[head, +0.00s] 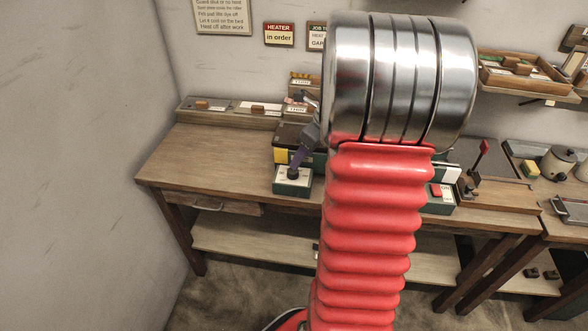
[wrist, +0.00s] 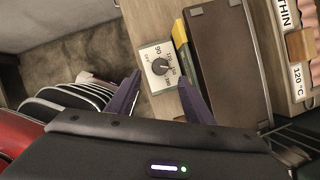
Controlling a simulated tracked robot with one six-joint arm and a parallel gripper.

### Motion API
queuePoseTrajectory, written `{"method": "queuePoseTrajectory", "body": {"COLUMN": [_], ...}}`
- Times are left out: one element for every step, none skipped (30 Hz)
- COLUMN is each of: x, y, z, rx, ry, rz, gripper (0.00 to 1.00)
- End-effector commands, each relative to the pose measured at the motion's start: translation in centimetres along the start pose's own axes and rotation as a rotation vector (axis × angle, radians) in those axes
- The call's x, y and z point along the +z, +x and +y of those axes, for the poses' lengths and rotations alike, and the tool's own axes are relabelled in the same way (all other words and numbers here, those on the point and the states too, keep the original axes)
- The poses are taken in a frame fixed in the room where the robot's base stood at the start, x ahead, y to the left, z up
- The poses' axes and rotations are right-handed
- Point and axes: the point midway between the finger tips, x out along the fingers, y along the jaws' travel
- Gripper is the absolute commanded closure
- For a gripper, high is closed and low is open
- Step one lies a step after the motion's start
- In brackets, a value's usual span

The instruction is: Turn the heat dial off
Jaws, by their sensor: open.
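The heat dial (wrist: 160,67) is a dark round knob on a pale plate with numbers, 90 among them. Its pointer setting is too small to read surely. The dial sits on a small green box (head: 292,188) on the wooden bench. My gripper (wrist: 159,78) is open, with one purple finger on each side of the dial in the wrist view. Whether the fingers touch the knob I cannot tell.
A dark-lidded unit with a yellow patch (wrist: 186,66) stands right behind the dial box. The bench (head: 205,160) is clear to the left. A red-topped control (head: 436,190) and a red-handled lever (head: 481,152) stand right. My red arm hides the bench's middle.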

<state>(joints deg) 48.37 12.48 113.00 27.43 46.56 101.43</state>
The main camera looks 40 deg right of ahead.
Motion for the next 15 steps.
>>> {"method": "queuePoseTrajectory", "body": {"x": [0.0,0.0,0.0,0.0,0.0,0.0,0.0,0.0,0.0,0.0,0.0,0.0,0.0,0.0,0.0], "y": [0.9,1.4,2.0,2.5,2.9,3.5,4.0,4.5,5.0,5.4,5.8,6.3,6.6,6.8,7.1], "z": [0.1,0.1,0.1,0.1,0.1,0.0,0.1,0.1,0.1,0.1,0.1,0.1,0.0,0.0,0.0], "rx": [0.004,0.004,0.003,0.003,0.003,0.002,0.003,0.003,0.002,0.003,0.003,0.002,0.001,0.001,0.002], "ry": [0.000,0.000,0.000,0.000,-0.001,-0.001,0.000,0.000,0.000,0.000,-0.001,-0.001,-0.001,-0.001,-0.001], "rz": [0.001,0.001,0.001,0.002,0.002,0.001,0.001,0.001,0.001,0.001,0.001,0.001,0.000,0.000,0.000], "gripper": [0.53,0.53,0.53,0.53,0.53,0.53,0.53,0.53,0.53,0.53,0.53,0.53,0.53,0.53,0.53]}}
